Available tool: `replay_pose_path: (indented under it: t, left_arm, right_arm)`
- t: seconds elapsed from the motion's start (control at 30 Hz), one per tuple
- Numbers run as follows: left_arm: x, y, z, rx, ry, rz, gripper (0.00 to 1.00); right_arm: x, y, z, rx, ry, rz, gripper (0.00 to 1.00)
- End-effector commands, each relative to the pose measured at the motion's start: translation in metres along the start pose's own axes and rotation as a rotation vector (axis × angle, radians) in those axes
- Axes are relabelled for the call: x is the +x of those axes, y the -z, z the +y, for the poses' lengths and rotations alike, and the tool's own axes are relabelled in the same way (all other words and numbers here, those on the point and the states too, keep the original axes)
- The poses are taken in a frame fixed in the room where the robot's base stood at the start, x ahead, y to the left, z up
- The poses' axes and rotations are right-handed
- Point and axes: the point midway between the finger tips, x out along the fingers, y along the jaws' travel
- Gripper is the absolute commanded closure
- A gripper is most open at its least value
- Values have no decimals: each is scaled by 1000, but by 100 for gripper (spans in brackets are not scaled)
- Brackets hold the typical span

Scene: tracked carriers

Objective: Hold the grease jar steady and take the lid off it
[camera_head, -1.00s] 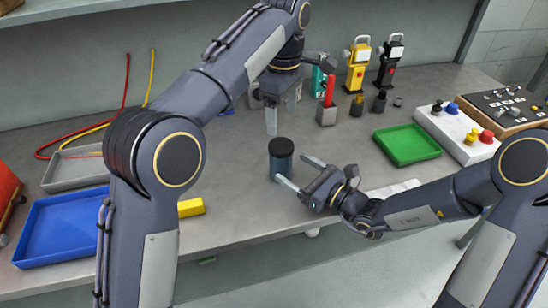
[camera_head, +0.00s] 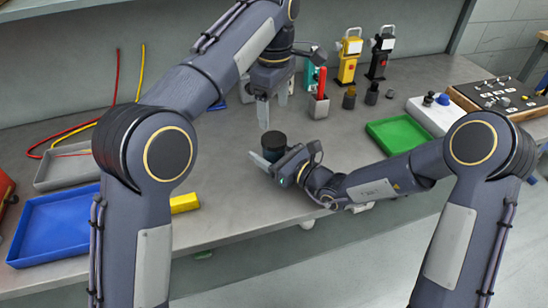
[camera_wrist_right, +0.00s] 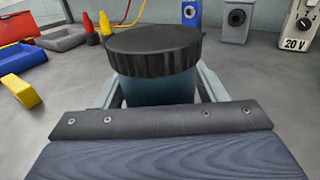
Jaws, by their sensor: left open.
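The grease jar (camera_head: 268,156) stands upright on the bench, blue-grey with a black ribbed lid (camera_head: 273,139) on top. In the right wrist view the lid (camera_wrist_right: 155,48) sits on the jar body (camera_wrist_right: 158,90). My right gripper (camera_wrist_right: 158,95) is low at the jar, with one finger on each side of the body below the lid. Narrow gaps seem to show beside the body; contact is hard to judge. My left gripper (camera_head: 272,103) points down, open and empty, above and slightly behind the lid, not touching it.
A blue tray (camera_head: 50,250), grey tray (camera_head: 66,184) and yellow block (camera_head: 185,203) lie left. A green tray (camera_head: 402,137) and a holder with a red-handled tool (camera_head: 319,105) are right. Yellow (camera_head: 349,60) and black (camera_head: 380,60) devices stand behind.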

Motion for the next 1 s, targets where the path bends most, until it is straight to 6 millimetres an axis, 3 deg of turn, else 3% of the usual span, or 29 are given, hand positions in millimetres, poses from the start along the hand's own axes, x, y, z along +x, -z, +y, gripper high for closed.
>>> replay_pose_path:
  t: [0.07, 0.47, 0.67, 1.0]
  left_arm:
    - [0, 0, 0, 0, 0, 0, 27]
    - [0, 0, 0, 4, 0, 0, 27]
    - [0, 0, 0, 173, 0, -1, 27]
    - [0, 0, 0, 989, 1, -1, 27]
  right_arm:
    - [0, 0, 0, 0, 0, 0, 46]
    - [0, 0, 0, 0, 0, 0, 98]
    - [0, 0, 0, 0, 0, 0, 100]
    - [0, 0, 0, 0, 0, 0, 100]
